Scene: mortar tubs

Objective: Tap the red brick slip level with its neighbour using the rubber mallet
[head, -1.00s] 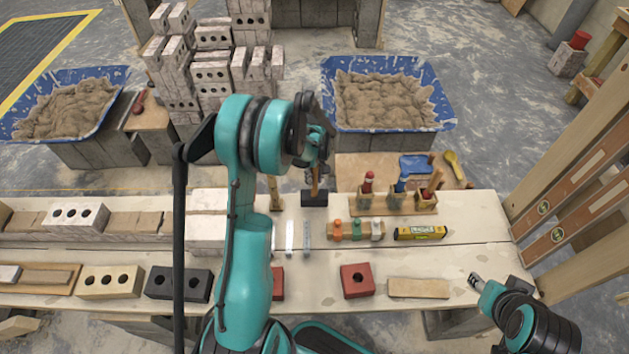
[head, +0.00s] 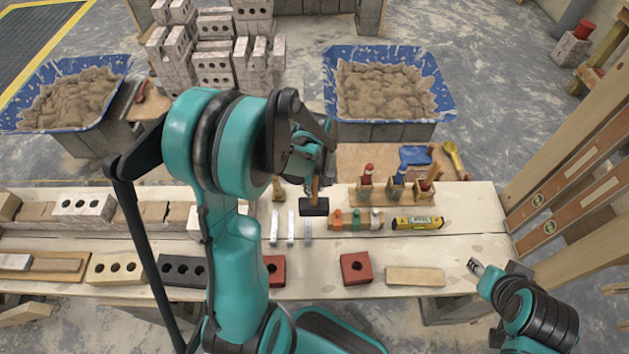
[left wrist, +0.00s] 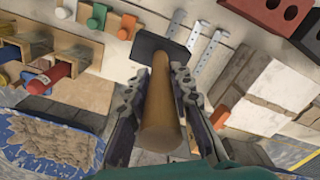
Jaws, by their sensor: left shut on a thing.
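My left gripper (head: 315,170) is shut on the rubber mallet's wooden handle; the black head (head: 314,206) hangs below it over the bench. The left wrist view shows the handle (left wrist: 160,115) between both fingers and the head (left wrist: 160,48) beyond. One red brick (head: 355,267) with a hole lies on the front of the bench. Another red brick (head: 274,268) is partly hidden by my left arm, near a black brick (head: 182,270). I cannot tell which red piece is the slip. My right gripper (head: 475,267) is empty at the bench's right end; its jaws are too small to judge.
Metal strips (head: 291,228), coloured-ended pieces (head: 357,218) and a yellow level (head: 417,223) lie near the mallet. Mortar tubs (head: 443,95) and stacked bricks (head: 215,70) are beyond. Bench front (head: 460,250) has bare patches.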

